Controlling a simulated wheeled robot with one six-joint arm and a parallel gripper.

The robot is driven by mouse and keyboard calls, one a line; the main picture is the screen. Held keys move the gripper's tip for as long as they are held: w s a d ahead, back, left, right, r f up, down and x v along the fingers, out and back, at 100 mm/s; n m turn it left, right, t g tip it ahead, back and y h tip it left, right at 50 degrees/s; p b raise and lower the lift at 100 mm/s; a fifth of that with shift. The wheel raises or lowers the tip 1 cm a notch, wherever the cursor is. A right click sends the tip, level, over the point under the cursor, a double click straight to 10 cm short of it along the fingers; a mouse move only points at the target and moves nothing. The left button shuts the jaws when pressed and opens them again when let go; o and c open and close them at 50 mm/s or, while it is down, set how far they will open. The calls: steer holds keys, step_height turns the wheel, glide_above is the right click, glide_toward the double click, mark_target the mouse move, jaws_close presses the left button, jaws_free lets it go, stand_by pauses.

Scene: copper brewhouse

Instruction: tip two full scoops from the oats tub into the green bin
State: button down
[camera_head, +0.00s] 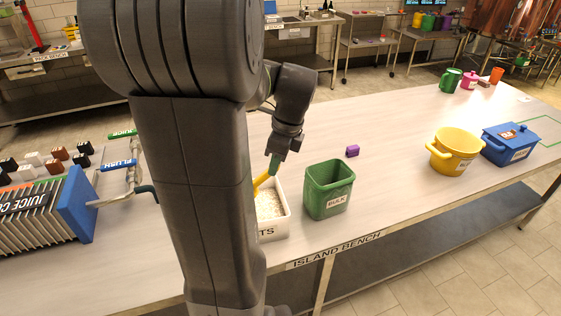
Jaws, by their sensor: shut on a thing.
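The oats tub (285,222) is a white box of pale flakes on the island bench, its label partly hidden behind my arm. The green bin (329,200), labelled BULK, stands open just right of the tub. My gripper (283,150) is above the back of the tub, pointing down. It is shut on a scoop (264,180) with a green grip and a yellow part that slants down to the left into the tub area. My arm hides the scoop's lower end and the tub's left side, so I cannot tell how full the scoop is.
A yellow pot (454,152) and a blue lidded box (510,145) stand further right. A blue-ended juice rack (75,205) and metal taps are at left. The bench between bin and pot is clear.

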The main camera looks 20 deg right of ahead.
steer(key=s+d+b+x, duration=0.1)
steer(key=b+x, duration=0.3)
steer(key=x, duration=0.4)
steer(key=shift+d+f, duration=0.3)
steer(key=shift+f, duration=0.2)
steer(key=shift+w+r, duration=0.15)
steer(key=shift+w, duration=0.05)
stand_by(1.1)
